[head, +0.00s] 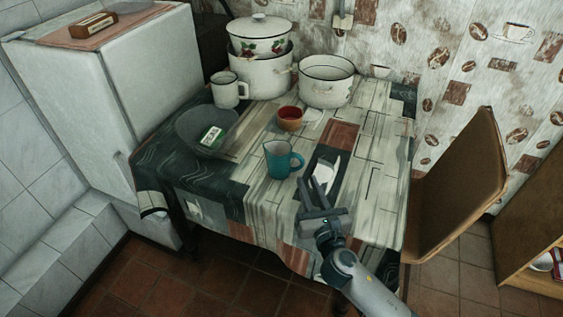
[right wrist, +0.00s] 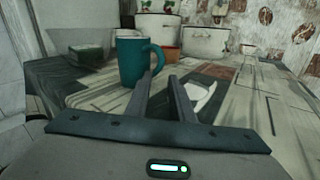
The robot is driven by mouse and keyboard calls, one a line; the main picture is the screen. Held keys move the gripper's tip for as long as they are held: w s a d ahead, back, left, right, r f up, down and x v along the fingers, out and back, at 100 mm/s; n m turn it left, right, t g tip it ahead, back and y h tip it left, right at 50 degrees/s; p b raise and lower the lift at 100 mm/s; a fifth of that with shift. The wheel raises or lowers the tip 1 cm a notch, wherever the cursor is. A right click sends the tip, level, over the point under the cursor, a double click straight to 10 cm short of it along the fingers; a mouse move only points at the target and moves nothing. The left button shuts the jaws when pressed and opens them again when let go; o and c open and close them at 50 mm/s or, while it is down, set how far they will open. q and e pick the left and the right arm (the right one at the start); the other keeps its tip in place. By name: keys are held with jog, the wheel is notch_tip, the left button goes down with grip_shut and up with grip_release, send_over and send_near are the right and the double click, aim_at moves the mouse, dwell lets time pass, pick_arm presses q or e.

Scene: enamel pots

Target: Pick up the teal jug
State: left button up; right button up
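The teal jug (head: 278,161) stands upright on the cloth-covered table (head: 240,215), near its middle, with its handle on the right. In the right wrist view the jug (right wrist: 131,62) is just beyond the fingertips and left of centre, its handle above the left fingertip. My right gripper (head: 318,178) is over the front of the table, to the right of the jug and apart from it. Its two fingers (right wrist: 161,80) have a gap between them with nothing held. My left gripper is not in view.
A small red bowl (head: 290,118) is behind the jug. A white item (head: 329,174) lies beside my right gripper. A chair (head: 462,185) is at the right.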

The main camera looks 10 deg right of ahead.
aim_at(302, 167)
dwell(0.3)
jog(key=w, duration=0.2)
jog(key=w+r+p, duration=0.1)
jog(key=w, duration=0.1)
jog(key=shift+w+a, duration=0.2)
jog(key=shift+w, duration=0.4)
grip_shut()
